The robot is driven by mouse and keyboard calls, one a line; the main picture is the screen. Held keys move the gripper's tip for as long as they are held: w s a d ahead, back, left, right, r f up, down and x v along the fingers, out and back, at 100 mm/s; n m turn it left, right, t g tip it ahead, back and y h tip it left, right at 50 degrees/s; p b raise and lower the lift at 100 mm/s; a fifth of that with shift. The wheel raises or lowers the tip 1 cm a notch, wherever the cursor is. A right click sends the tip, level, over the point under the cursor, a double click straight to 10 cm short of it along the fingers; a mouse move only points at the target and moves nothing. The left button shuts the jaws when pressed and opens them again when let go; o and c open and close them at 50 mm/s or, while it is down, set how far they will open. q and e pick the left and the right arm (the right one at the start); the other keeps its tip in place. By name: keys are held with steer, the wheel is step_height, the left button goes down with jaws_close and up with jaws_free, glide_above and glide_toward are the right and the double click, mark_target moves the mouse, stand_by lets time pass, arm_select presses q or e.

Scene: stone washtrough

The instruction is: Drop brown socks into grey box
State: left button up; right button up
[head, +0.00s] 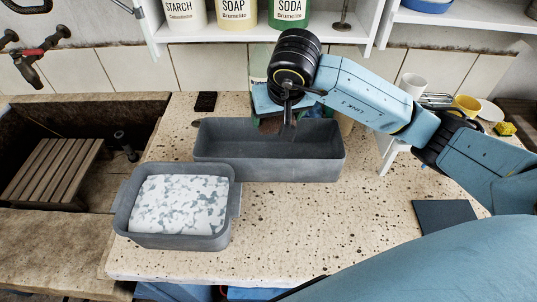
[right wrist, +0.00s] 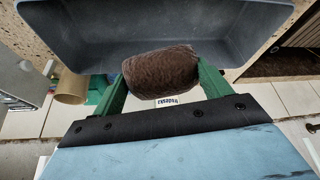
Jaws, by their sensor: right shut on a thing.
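The brown socks (right wrist: 160,72) are a rolled bundle between the two green fingers of my right gripper (right wrist: 162,78). In the head view my right gripper (head: 284,122) hangs over the back part of the long grey box (head: 268,170), and only a little of the brown bundle shows under it. The grey box looks empty and also fills the top of the right wrist view (right wrist: 110,35). I cannot tell how high the socks are above its floor. My left gripper is not in view.
A smaller grey tub (head: 180,241) with a folded white-and-grey patterned cloth (head: 180,203) stands in front left of the box. A stone trough with a wooden rack (head: 52,170) lies at left. Bottles stand on the shelf behind; cups (head: 466,105) are at right.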

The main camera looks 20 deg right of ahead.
steer(key=o, duration=0.8)
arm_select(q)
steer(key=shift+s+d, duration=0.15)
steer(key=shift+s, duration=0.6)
arm_select(e)
steer(key=o, duration=0.3)
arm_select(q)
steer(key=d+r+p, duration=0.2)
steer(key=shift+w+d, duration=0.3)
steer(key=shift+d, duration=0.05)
arm_select(e)
steer(key=v, duration=1.3)
steer(key=shift+r, duration=0.25)
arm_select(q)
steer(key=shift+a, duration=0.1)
